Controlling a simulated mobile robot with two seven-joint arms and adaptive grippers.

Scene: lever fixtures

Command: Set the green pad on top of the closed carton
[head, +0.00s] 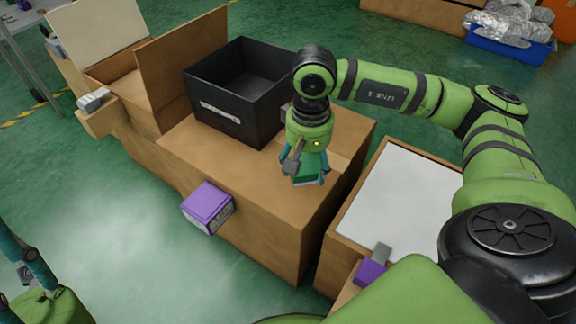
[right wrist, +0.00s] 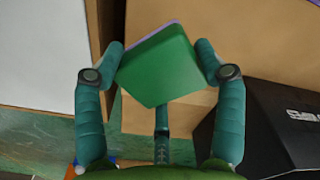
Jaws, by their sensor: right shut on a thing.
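The green pad (right wrist: 160,68) is between the two fingers of my right gripper (head: 307,172), which is shut on it. In the right wrist view the pad is tilted, with a thin purple edge along its far side. In the head view only a small green part of it shows between the fingers. The brown closed carton (head: 245,225) stands below, and the gripper is over the right part of its top. I cannot tell whether the pad touches the top. My left gripper (head: 28,272) shows partly at the lower left, away from the carton.
A black open bin (head: 232,115) stands on the carton's back part. A purple block (head: 207,207) juts from the carton's front. A white-topped box (head: 395,205) is at the right, with another purple block (head: 370,271). An open-flapped box (head: 115,75) is at the left.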

